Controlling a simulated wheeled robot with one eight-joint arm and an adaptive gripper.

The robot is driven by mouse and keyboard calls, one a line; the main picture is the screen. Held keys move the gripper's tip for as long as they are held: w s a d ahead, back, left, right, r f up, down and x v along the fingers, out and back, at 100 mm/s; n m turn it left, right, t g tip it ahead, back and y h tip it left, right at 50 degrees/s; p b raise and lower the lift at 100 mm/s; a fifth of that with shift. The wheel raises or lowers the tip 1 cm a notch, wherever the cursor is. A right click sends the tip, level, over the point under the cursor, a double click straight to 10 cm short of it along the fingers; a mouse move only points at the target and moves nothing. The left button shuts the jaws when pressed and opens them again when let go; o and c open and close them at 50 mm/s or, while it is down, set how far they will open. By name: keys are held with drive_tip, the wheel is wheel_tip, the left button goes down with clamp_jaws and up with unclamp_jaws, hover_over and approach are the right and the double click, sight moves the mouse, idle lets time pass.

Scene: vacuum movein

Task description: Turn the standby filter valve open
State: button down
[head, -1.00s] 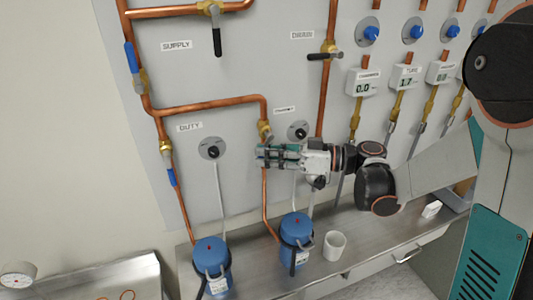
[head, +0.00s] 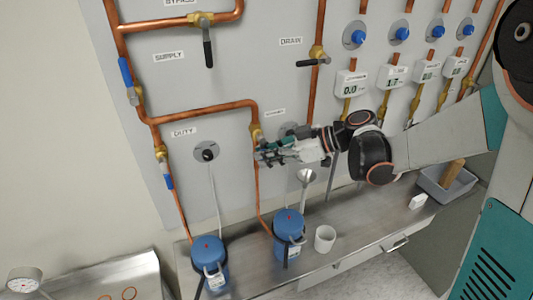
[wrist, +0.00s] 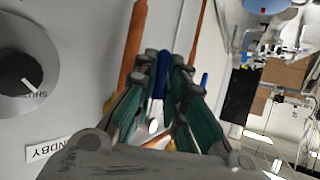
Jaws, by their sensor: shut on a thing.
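The standby filter valve has a brass body (head: 256,132) on the vertical copper pipe below the bend, left of the standby dial. Its blue lever (wrist: 160,82) shows between my fingertips in the wrist view; in the head view my gripper hides it. My gripper (head: 262,155) is shut on this lever, reaching in from the right in front of the pipe. It also shows in the wrist view (wrist: 160,68). The lever's exact angle to the pipe is hard to tell. The STANDBY label (wrist: 48,150) is beside a round dial (wrist: 20,75) with a black knob.
The duty valve's blue lever (head: 168,181) lies along the left pipe. Two blue filter housings (head: 209,262) (head: 288,233) and a white cup (head: 325,238) stand on the bench below. Several gauges hang at right.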

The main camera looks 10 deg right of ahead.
drive_tip(key=c, duration=1.6)
unclamp_jaws()
drive_tip(key=shift+c, duration=0.2)
